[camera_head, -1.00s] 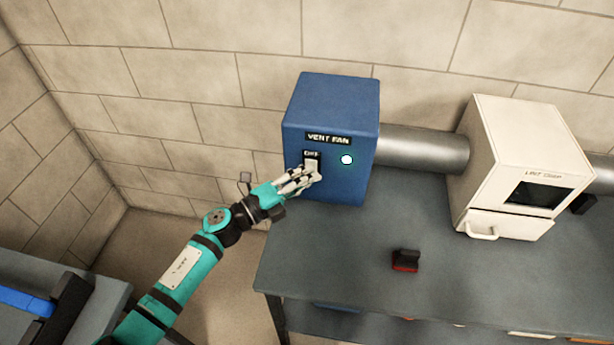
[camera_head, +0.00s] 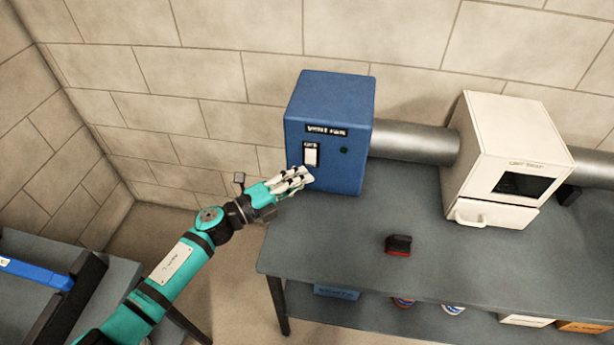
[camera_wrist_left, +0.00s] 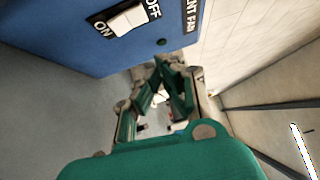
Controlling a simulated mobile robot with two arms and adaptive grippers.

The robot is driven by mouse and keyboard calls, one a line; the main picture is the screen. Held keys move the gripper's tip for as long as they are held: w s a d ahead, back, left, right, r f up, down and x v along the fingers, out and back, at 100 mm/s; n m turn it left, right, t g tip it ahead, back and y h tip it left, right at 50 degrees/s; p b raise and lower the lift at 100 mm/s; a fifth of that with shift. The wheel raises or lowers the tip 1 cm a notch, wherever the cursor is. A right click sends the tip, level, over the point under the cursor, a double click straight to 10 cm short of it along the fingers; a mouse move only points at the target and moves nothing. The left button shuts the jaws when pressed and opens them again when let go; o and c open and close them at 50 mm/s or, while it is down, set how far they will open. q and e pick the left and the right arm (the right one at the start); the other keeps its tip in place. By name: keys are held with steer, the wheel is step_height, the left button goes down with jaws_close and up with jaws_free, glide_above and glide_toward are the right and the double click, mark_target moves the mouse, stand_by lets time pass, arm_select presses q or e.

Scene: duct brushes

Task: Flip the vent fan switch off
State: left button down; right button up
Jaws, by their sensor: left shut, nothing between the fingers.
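The blue vent fan box (camera_head: 340,105) stands on the table against the wall. Its white rocker switch (camera_head: 311,157) is on the front face under an OFF label; in the left wrist view the switch (camera_wrist_left: 128,20) lies between the words OFF and ON. The round indicator light (camera_head: 344,150) beside it is dark. My left gripper (camera_head: 306,174) is shut and empty, just below the switch and close to the front of the box. It also shows in the left wrist view (camera_wrist_left: 160,70). My right gripper is not in view.
A grey duct (camera_head: 415,143) joins the box to a white lint cabinet (camera_head: 510,135) with a drawer. A small black and red brush (camera_head: 398,244) lies on the grey table (camera_head: 340,245). Several items stand on the lower shelf. A blue-handled object (camera_head: 35,273) lies at left.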

arm_select(q)
steer(key=b+v, duration=0.1)
steer(key=v, duration=0.7)
steer(key=shift+w+a+r, duration=0.25)
steer(key=shift+a+r, duration=0.05)
steer(key=shift+a, duration=0.05)
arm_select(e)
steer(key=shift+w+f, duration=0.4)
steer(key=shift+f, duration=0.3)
